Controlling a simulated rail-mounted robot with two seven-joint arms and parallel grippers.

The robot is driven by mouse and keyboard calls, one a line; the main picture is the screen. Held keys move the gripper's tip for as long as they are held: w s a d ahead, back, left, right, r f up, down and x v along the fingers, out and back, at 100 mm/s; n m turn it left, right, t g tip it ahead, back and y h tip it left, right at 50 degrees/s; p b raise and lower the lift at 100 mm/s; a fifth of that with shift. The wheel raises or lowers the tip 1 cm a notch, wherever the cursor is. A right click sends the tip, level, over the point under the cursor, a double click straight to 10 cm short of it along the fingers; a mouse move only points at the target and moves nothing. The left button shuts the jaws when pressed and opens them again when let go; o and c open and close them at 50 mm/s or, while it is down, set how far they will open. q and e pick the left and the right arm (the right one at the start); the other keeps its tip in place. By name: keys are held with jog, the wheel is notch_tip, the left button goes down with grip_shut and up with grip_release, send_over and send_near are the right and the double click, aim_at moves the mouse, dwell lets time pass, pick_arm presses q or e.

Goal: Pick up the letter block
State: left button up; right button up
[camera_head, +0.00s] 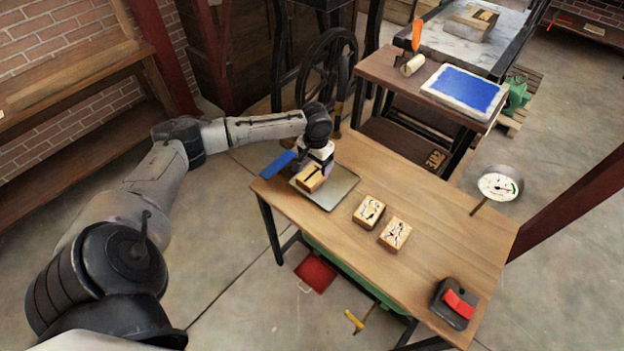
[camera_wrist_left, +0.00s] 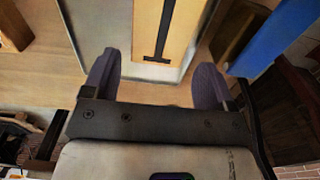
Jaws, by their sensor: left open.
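The letter block (camera_head: 310,179) is a tan wooden block with a black letter on top. It rests on a flat metal plate (camera_head: 339,189) at the table's left end. In the left wrist view the block (camera_wrist_left: 182,28) shows part of its black stroke, and its near edge lies around the level of the fingertips. My left gripper (camera_head: 321,164) is over the block in the head view. In the wrist view its two dark fingers (camera_wrist_left: 157,75) stand apart, one toward each side of the block, with visible gaps. My right gripper is not in view.
Two picture blocks (camera_head: 368,211) (camera_head: 395,233) sit on the wooden table (camera_head: 450,225) right of the plate. A blue strip (camera_head: 278,165) lies left of the plate. A black device with a red top (camera_head: 455,303) stands at the front right corner.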

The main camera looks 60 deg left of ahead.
aim_at(315, 172)
pick_arm(q)
jog(key=shift+s+f+b, duration=0.1)
jog(key=shift+f+b, duration=1.15)
jog(key=shift+f, duration=1.45)
jog(key=shift+c, duration=0.4)
jog(key=shift+r, duration=0.1)
jog(key=shift+c, duration=0.7)
jog(key=c, duration=0.6)
